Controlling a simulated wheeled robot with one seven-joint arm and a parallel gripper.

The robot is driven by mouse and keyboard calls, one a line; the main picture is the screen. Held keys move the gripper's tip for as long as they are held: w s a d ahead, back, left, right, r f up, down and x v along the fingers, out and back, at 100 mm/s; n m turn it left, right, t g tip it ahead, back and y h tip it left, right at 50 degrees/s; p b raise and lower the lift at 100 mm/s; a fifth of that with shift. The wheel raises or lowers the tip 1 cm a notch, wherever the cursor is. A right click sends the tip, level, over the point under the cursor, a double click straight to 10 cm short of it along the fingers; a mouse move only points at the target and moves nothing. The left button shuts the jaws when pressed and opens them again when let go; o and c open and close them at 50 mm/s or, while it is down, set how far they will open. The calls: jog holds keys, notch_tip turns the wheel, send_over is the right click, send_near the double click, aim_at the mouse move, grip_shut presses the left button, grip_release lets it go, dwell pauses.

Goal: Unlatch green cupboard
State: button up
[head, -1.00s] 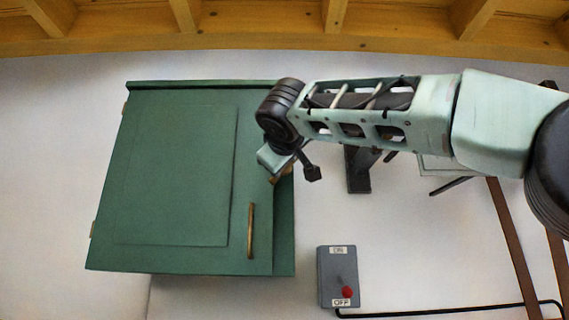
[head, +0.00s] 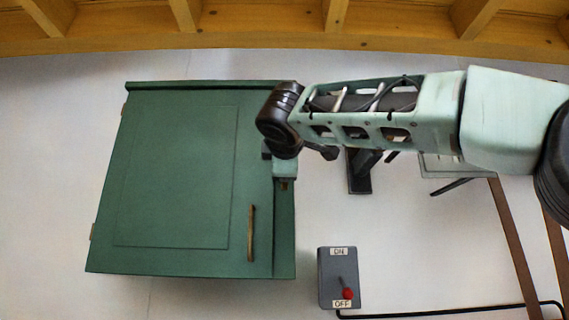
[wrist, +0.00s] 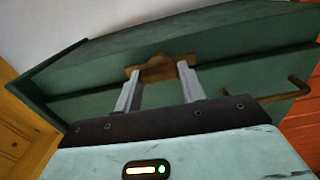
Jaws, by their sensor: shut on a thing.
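The green cupboard (head: 175,180) hangs on the white wall, its door looking closed. A vertical brass handle (head: 251,233) is near the door's right edge; it also shows at right in the wrist view (wrist: 294,92). In the wrist view a brass latch (wrist: 160,68) lies at the cupboard's front edge, between the two grey fingers of my gripper (wrist: 158,72). My gripper is shut on the latch. In the head view my gripper (head: 285,184) is over the cupboard's right edge, above the handle, and my wrist hides most of the latch.
A grey switch box (head: 338,277) with a red-knobbed lever, marked ON and OFF, is on the wall at the lower right of the cupboard. A black bracket-like object (head: 359,172) is partly behind my arm. Wooden beams (head: 280,35) run along the top. Wall below the cupboard is clear.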

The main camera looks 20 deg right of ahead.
jog(key=shift+a, duration=0.1)
dwell(0.4)
jog(key=o, duration=1)
jog(key=b+v, duration=0.6)
jog(key=v, duration=1.1)
jog(key=shift+s, duration=0.2)
